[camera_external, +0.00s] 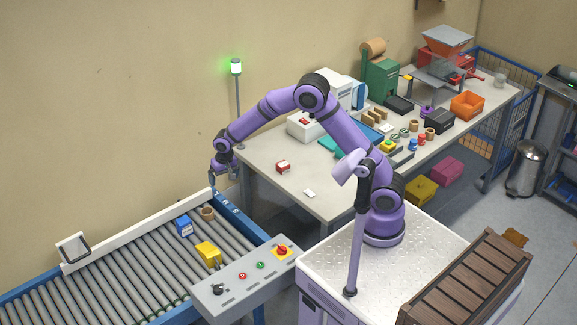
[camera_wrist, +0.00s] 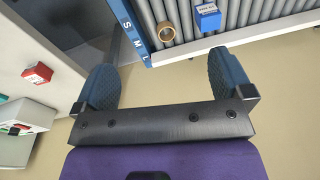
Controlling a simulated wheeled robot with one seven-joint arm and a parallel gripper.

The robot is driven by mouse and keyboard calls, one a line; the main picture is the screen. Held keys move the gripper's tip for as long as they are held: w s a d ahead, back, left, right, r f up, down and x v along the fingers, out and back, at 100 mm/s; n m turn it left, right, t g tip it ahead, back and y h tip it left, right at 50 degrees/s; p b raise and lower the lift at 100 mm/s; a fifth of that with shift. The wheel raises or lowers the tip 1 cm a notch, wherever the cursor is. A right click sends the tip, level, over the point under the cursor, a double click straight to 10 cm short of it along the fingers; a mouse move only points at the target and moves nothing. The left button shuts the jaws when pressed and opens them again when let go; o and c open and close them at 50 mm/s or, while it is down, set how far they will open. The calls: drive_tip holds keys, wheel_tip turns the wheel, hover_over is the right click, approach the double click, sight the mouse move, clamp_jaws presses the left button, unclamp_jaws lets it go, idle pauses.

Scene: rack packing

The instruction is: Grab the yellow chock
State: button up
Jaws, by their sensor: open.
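The yellow chock (camera_external: 208,254) lies on the rollers of the conveyor, close to the grey control box. It does not show in the wrist view. My gripper (camera_external: 213,180) is above the far end of the conveyor, beyond the chock and apart from it. In the wrist view my gripper (camera_wrist: 168,78) is open, with its two dark blue fingers wide apart and nothing between them.
A blue block (camera_external: 184,226) and a tan ring (camera_external: 208,213) sit on the rollers near the chock. The ring also shows in the wrist view (camera_wrist: 166,31). The control box (camera_external: 245,281) stands beside the conveyor. A white rail (camera_external: 140,233) runs along its far side.

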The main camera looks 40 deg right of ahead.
drive_tip(key=s+a+f, duration=0.1)
drive_tip(key=a+f, duration=0.7)
drive_tip(key=f, duration=0.3)
drive_tip(key=g, duration=0.1)
hover_over(208, 249)
drive_tip(key=shift+m+h, duration=0.3)
drive_tip(key=shift+h, duration=0.1)
drive_tip(key=f, duration=1)
drive_tip(key=shift+s+d+f, duration=0.25)
drive_tip(key=shift+d+f, duration=0.05)
wheel_tip(208, 249, down, 5)
drive_tip(key=shift+s+r, duration=0.1)
drive_tip(key=shift+a+f, duration=0.15)
drive_tip(key=shift+f, duration=1.4)
drive_tip(key=shift+a+f, duration=0.15)
drive_tip(key=shift+f, duration=1.4)
drive_tip(key=c, duration=1.4)
drive_tip(key=shift+o, duration=0.2)
drive_tip(key=shift+r, duration=0.15)
